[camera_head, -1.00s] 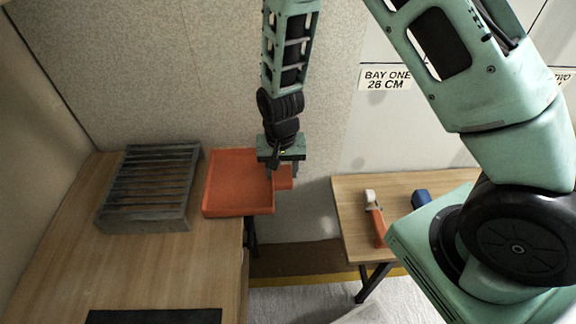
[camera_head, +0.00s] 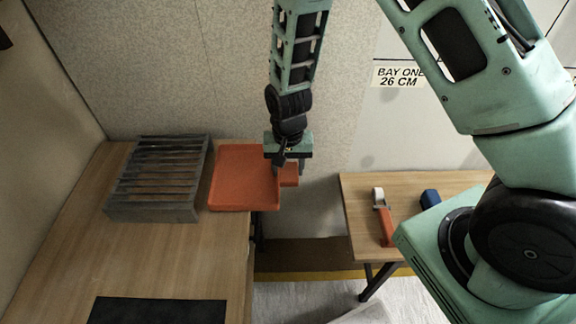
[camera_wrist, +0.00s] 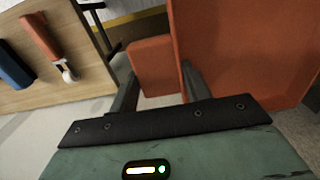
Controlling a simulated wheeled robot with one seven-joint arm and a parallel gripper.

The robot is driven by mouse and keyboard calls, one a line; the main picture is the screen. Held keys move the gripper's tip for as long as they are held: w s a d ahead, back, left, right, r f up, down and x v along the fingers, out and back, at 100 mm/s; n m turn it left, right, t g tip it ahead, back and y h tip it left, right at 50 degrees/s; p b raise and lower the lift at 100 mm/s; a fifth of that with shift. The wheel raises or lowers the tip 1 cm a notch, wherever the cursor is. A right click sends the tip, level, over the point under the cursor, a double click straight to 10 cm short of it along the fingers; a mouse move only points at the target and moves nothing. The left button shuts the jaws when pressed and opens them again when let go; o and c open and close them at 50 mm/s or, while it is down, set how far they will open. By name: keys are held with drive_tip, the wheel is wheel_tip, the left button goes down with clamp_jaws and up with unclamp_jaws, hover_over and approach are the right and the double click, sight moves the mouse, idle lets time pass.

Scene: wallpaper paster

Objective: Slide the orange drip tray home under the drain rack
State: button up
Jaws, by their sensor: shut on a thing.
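The orange drip tray (camera_head: 243,178) lies flat on the wooden bench at its right end, in the head view. The grey slatted drain rack (camera_head: 157,172) stands directly to its left. The tray's left edge is at the rack's right side; I cannot tell whether any of it is underneath. My gripper (camera_head: 290,170) points down at the tray's right side, shut on its small orange handle block (camera_head: 291,177). In the wrist view, the handle (camera_wrist: 155,62) sits between my two fingers (camera_wrist: 158,78), with the tray (camera_wrist: 245,45) to the right.
The bench (camera_head: 185,255) is bare in front of the rack, with a dark mat (camera_head: 155,311) nearer. A second table (camera_head: 355,205) to the right, across a gap, holds an orange-handled tool (camera_head: 384,220) and a blue object (camera_head: 430,199). A wall stands close behind.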

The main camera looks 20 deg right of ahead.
sight(227, 175)
drive_tip(key=shift+a, duration=0.1)
drive_tip(key=shift+w+a+p, duration=0.35)
drive_tip(key=shift+w+a, duration=0.65)
drive_tip(key=shift+a, duration=1.45)
drive_tip(key=shift+w+a+p, duration=0.4)
drive_tip(key=shift+w+a, duration=0.65)
drive_tip(key=shift+a, duration=1.35)
drive_tip(key=shift+w+a+p, duration=0.35)
drive_tip(key=shift+w+a, duration=0.65)
drive_tip(key=shift+a, duration=1.45)
drive_tip(key=shift+f, duration=0.35)
drive_tip(key=o, duration=1.3)
